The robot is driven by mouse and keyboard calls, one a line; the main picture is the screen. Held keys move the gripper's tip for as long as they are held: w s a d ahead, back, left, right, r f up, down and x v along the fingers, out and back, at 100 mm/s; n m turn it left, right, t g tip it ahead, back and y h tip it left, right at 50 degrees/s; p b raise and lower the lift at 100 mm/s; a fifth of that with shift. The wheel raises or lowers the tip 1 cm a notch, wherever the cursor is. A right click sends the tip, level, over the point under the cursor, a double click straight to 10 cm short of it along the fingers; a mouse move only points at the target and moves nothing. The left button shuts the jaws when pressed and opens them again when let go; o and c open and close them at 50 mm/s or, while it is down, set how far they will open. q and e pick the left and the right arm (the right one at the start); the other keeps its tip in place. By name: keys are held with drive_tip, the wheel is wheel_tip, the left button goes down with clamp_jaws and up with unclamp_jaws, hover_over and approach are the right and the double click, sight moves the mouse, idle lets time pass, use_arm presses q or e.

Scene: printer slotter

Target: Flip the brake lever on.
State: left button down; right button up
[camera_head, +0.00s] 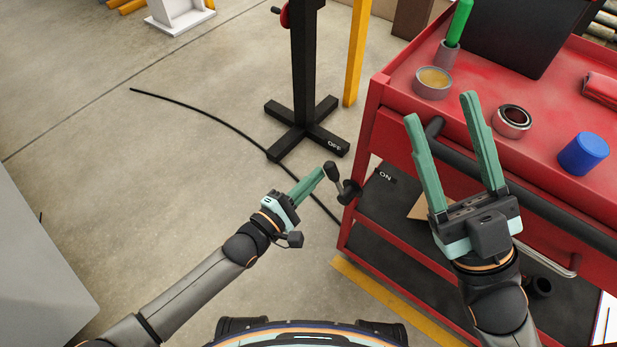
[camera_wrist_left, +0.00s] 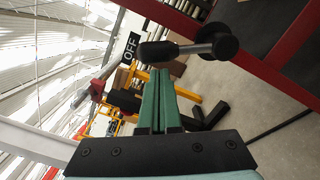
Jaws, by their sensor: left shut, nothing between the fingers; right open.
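The brake lever (camera_head: 340,181) is a dark handle with a grey shaft on a round black hub, mounted on the red cart's left leg. In the head view its handle points up and left, toward the OFF label (camera_head: 335,146); the ON label (camera_head: 385,175) is right of the hub. The lever also shows in the left wrist view (camera_wrist_left: 190,48), just beyond the fingertips. My left gripper (camera_head: 318,174) is shut and empty, its tips close beside the handle; I cannot tell whether they touch. My right gripper (camera_head: 440,106) is open and empty in front of the cart.
The red cart (camera_head: 400,65) fills the right side, with a metal tin (camera_head: 433,82), tape rolls (camera_head: 512,121) and a blue cylinder (camera_head: 583,153) on top. A black stand (camera_head: 305,80) is behind the lever. A black cable (camera_head: 215,117) crosses the floor. The floor at left is mostly open.

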use_arm(q)
drive_tip(key=shift+r, duration=0.1)
use_arm(e)
drive_tip(key=shift+d+r, duration=0.1)
drive_tip(key=shift+r, duration=0.05)
use_arm(q)
drive_tip(key=shift+s+d+r+m+p, duration=0.1)
drive_tip(key=shift+d+r+m+p, duration=0.05)
drive_tip(key=shift+m+p, duration=0.35)
use_arm(e)
drive_tip(key=shift+s+d+r, duration=0.1)
drive_tip(key=shift+d+r, duration=0.15)
drive_tip(key=shift+r, duration=0.15)
